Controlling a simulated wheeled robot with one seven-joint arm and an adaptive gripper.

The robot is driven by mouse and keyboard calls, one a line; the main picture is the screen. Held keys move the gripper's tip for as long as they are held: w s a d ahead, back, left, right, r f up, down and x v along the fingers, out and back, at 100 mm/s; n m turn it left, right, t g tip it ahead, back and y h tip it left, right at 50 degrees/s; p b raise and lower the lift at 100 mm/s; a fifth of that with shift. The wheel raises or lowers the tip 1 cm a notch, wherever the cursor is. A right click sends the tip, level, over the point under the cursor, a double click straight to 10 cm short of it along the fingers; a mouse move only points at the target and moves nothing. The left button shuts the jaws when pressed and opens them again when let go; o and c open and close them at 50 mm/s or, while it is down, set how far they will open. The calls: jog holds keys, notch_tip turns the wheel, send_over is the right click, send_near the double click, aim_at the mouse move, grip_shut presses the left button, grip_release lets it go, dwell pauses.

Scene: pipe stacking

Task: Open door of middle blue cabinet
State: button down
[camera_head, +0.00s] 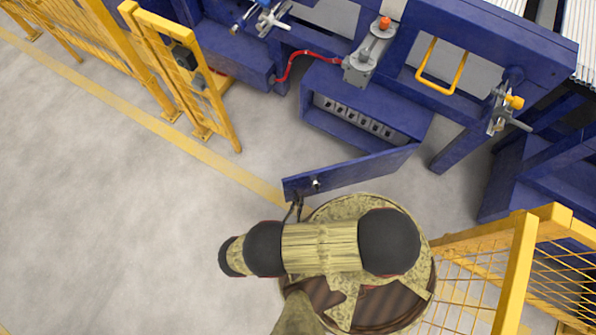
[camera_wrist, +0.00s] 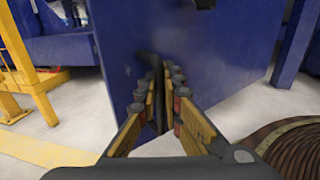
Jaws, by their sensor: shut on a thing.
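The blue cabinet (camera_head: 318,113) stands in the blue machine frame, with its door (camera_head: 352,173) swung well open toward me. Its inside shows a row of grey parts. A small lock or knob (camera_head: 316,184) sits near the door's free end. My gripper (camera_head: 296,203) is at that free end, partly hidden under my arm. In the wrist view the blue door (camera_wrist: 218,75) fills the middle. My gripper (camera_wrist: 159,78) has its fingers close together against it, shut on part of the door.
Yellow fences (camera_head: 185,75) stand at the upper left and lower right (camera_head: 522,270). A red hose (camera_head: 295,60) and a grey actuator (camera_head: 368,55) sit above the cabinet. Grey floor (camera_head: 120,210) is clear at the left.

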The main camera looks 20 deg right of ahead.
jog(key=shift+s+a, duration=0.1)
jog(key=shift+s, duration=0.25)
jog(key=c, duration=2)
grip_release()
jog(key=shift+o, duration=0.2)
jog(key=shift+r, duration=0.1)
